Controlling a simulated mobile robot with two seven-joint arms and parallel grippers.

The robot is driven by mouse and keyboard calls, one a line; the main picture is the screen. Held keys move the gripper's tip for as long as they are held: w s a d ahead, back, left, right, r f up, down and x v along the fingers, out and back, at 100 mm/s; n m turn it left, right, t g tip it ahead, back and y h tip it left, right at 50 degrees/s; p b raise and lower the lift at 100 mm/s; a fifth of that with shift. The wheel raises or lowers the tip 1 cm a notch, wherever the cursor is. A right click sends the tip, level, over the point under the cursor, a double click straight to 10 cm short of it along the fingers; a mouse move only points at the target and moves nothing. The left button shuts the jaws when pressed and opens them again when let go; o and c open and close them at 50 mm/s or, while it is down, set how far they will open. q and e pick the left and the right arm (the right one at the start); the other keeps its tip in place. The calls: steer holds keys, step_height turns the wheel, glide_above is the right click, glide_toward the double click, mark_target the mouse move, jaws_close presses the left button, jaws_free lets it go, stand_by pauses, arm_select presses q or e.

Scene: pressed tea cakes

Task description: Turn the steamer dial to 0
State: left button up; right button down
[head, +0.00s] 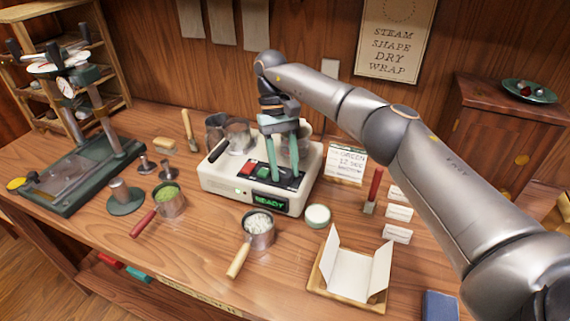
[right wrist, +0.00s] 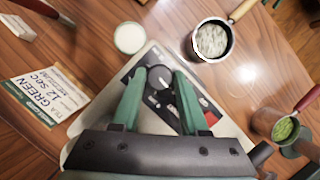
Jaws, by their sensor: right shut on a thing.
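The steamer (head: 225,185) is a cream box on the table with a red button (head: 247,169), a green button (head: 263,173) and a lit display (head: 270,203) reading READY. My right gripper (head: 283,175) reaches down to the right part of its dark control panel. In the right wrist view the gripper (right wrist: 160,80) has its green fingers on either side of the dark, round dial (right wrist: 160,78), shut on it. The fingers cover the dial in the head view. Its setting and the number marks are too small to read. My left gripper is not in view.
Metal cups (head: 237,138) stand on the steamer's back part. In front are a handled cup of white bits (head: 259,228), a handled cup of green powder (head: 169,200) and a small round white-topped tin (head: 317,215). A green press (head: 70,180) stands left. An open paper-lined tray (head: 345,275) lies front right.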

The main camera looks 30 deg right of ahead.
mark_target(284, 171)
steer(key=shift+n, duration=0.6)
steer(key=shift+c, duration=2.1)
jaws_free()
steer(key=shift+r, duration=0.45)
step_height(284, 171, up, 3)
steer(key=shift+f+p, duration=0.15)
steer(key=shift+p, duration=0.5)
steer(key=s+a+r, duration=0.6)
steer(key=s+r, duration=0.3)
steer(key=s, duration=0.3)
steer(key=shift+s+r+p, duration=0.2)
steer(key=shift+s+p, duration=0.1)
steer(key=shift+s, duration=0.05)
